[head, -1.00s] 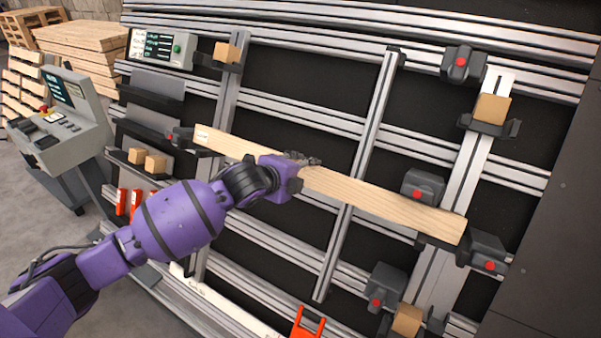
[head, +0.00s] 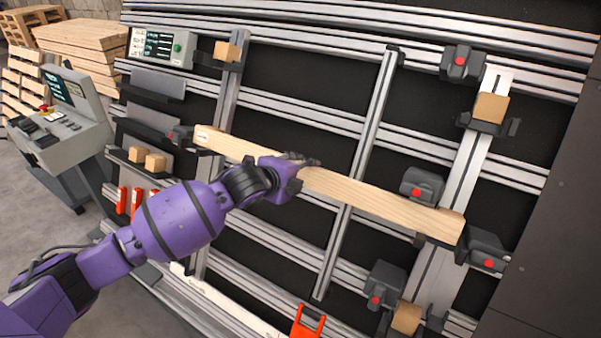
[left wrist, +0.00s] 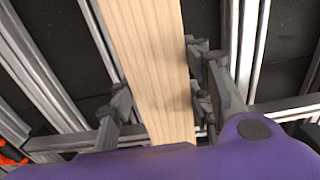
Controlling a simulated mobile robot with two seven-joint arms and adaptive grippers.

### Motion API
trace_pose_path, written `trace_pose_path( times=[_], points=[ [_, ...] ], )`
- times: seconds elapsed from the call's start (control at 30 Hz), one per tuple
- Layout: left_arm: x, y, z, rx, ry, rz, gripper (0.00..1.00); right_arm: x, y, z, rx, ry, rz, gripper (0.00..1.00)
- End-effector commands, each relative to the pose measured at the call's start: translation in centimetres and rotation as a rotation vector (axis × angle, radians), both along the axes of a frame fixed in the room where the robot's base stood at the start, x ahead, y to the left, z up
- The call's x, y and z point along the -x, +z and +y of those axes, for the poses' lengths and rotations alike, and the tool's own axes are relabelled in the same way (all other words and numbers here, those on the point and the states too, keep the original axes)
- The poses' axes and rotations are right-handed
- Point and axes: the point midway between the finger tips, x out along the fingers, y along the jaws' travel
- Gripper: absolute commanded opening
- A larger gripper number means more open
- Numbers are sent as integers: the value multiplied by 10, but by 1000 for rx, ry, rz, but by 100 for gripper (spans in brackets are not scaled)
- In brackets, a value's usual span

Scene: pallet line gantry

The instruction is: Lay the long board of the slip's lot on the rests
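The long pale wooden board (head: 380,202) runs slantwise across the gantry, its left end higher in the picture. A small marked label (head: 202,135) is on its left end. My left gripper (head: 298,170) is around the board near mid-length. In the left wrist view the board (left wrist: 150,60) passes between my fingers (left wrist: 160,95), which appear to touch both edges. The board's right end lies beside a dark clamp block (head: 484,250) with a red button. Whether the board touches the rests behind it cannot be told. My right gripper is not in view.
Short wooden blocks sit in holders at upper left (head: 227,52), right (head: 490,107) and bottom (head: 406,318). More dark red-buttoned clamps (head: 462,63) stand around the rails. A display (head: 160,47) hangs upper left; a console (head: 62,125) stands at left.

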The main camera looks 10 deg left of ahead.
Motion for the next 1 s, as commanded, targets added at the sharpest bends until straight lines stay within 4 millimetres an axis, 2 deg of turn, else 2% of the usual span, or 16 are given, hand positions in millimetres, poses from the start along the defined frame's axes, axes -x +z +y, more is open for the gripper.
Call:
trace_pose_path(
  times=[0.03,0.17,0.57,0.67,1.0],
  points=[
    [-1,2,0,1,-1,-4,51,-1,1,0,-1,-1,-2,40],
    [0,2,0,0,0,-3,68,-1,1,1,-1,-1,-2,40],
    [5,2,2,-2,0,2,68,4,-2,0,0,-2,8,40],
    [17,8,7,-3,0,1,68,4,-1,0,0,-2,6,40],
    [75,43,28,-2,-1,-2,68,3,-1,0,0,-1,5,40]
  ],
)
